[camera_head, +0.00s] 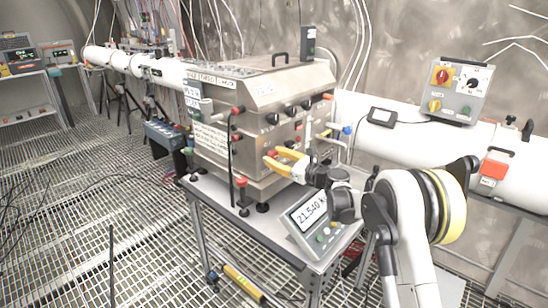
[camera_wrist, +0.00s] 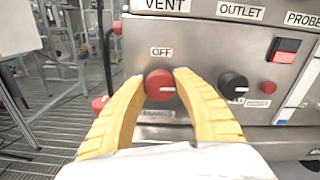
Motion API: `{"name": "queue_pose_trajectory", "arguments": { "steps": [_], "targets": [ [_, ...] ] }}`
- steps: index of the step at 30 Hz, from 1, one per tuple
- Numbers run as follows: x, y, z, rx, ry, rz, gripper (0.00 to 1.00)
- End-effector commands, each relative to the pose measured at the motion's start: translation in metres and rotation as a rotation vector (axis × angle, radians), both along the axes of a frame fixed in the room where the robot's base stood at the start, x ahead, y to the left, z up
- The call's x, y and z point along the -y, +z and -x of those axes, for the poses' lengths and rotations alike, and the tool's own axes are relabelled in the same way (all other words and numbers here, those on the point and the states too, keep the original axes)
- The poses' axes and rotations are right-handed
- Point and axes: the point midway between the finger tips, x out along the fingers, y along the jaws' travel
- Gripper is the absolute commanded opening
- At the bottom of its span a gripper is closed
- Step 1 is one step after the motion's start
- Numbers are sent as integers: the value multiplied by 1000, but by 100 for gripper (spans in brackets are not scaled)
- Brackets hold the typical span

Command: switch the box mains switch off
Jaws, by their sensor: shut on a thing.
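The box (camera_head: 262,115) is a steel cabinet on a grey stand. In the wrist view its front panel (camera_wrist: 210,60) fills most of the picture. A red round knob (camera_wrist: 160,85) sits below an "OFF" label (camera_wrist: 162,52); the label below the knob is partly hidden and unreadable. My gripper (camera_wrist: 160,86) has yellow fingers, one on each side of the red knob, and is shut on it. In the head view my gripper (camera_head: 272,158) reaches the lower front of the box, and the knob cannot be made out clearly between the fingers.
A black knob (camera_wrist: 233,86), a small red button (camera_wrist: 269,87) and a red rocker switch (camera_wrist: 285,50) are to the right on the panel. A scale display (camera_head: 312,212) stands on the stand below my arm. A grey control box (camera_head: 459,90) is at right.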

Motion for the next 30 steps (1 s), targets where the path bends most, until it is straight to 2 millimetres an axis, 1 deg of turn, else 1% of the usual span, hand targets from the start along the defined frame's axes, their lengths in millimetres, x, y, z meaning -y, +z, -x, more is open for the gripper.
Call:
{"name": "queue_pose_trajectory", "arguments": {
  "steps": [8,30],
  "targets": [
    [0,0,0,140,0,109,5],
    [-1,0,1,692,0,539,5]
  ]
}}
